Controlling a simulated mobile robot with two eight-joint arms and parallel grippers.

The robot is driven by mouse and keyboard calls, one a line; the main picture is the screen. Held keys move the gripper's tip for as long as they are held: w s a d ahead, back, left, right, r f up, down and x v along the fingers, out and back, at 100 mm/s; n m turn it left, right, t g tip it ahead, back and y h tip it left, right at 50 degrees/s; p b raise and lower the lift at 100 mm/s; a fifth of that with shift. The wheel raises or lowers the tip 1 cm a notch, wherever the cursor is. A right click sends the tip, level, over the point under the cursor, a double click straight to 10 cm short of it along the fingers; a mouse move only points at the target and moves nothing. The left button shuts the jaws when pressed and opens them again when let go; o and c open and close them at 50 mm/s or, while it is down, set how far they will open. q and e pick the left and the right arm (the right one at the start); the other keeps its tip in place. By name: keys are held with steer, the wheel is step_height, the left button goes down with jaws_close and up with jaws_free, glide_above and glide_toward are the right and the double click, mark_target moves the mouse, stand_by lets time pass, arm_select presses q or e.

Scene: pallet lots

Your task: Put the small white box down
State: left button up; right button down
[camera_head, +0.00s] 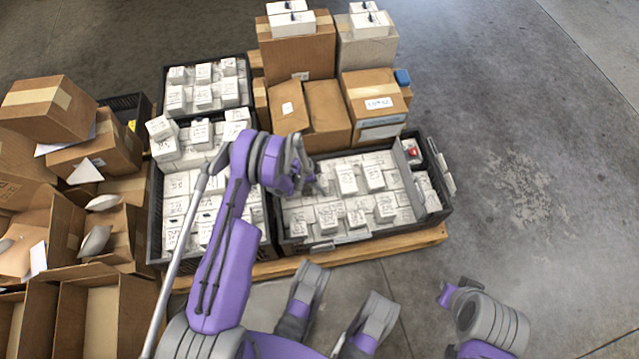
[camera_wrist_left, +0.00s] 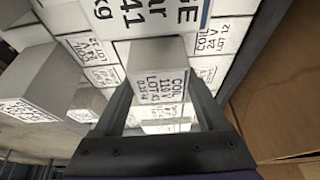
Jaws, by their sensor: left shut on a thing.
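My left gripper (camera_head: 308,180) is over the left part of the black crate (camera_head: 360,239) that holds many white boxes. In the left wrist view, the two dark fingers of my left gripper (camera_wrist_left: 161,108) are shut on a small white box (camera_wrist_left: 160,75) with a printed label reading COIL. Other labelled white boxes lie close around and below it; I cannot tell whether it touches them. In the head view the held box is mostly hidden by the gripper. My right gripper is not clearly seen; only purple and grey arm parts show at the lower right.
A second black crate of white boxes (camera_head: 156,215) stands to the left on the same wooden pallet (camera_head: 410,243). Cardboard cartons (camera_head: 296,48) are stacked behind. Open cartons (camera_head: 85,320) fill the far left. The concrete floor at right is clear.

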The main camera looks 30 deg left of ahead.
arm_select(q)
step_height(320, 180, down, 2)
steer(key=o, duration=1.4)
steer(key=shift+f, duration=0.1)
